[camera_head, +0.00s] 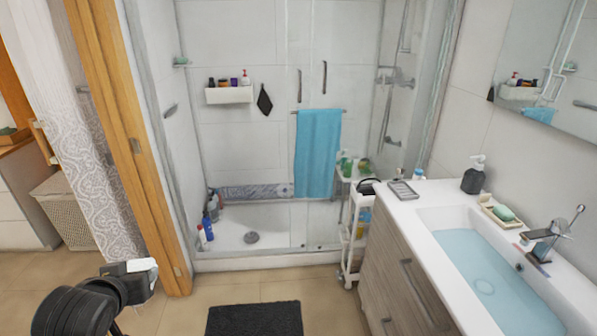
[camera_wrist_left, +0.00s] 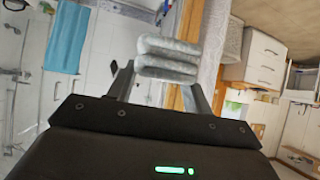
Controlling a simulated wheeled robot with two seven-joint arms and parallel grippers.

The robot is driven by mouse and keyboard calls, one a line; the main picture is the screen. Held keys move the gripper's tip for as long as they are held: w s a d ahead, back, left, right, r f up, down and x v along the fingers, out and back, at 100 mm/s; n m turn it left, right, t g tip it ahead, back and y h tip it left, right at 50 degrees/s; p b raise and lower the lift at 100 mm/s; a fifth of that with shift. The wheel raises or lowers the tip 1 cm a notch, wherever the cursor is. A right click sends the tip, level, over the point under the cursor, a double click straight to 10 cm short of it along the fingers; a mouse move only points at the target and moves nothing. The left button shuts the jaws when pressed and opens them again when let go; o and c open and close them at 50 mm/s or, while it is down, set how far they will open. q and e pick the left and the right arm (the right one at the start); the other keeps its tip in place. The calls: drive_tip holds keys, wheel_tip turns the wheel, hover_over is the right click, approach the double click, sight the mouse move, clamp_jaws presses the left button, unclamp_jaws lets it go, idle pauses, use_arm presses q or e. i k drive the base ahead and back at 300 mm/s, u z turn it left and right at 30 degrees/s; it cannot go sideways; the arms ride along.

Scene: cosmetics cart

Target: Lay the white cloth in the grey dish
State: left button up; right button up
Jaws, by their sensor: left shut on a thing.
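My left gripper (camera_head: 128,272) is at the lower left of the head view, above the floor near the wooden door frame. It is shut on the white cloth (camera_head: 143,268). In the left wrist view the cloth (camera_wrist_left: 168,58) is a folded, rolled pale bundle between the two fingers (camera_wrist_left: 163,80). My right gripper is not in view.
A dark soap dispenser (camera_head: 473,176) and a beige tray (camera_head: 502,226) with green soap stand on the counter (camera_head: 425,220) by the water-filled basin. A white trolley (camera_head: 350,235) with bottles stands left of the cabinet. A dark mat (camera_head: 254,319) lies on the open floor.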

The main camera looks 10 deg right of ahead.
sight(402, 190)
drive_tip(key=z, duration=0.5)
drive_tip(key=i, duration=1.1)
drive_tip(key=z, duration=1.2)
drive_tip(key=i, duration=0.3)
drive_tip(key=z, duration=0.2)
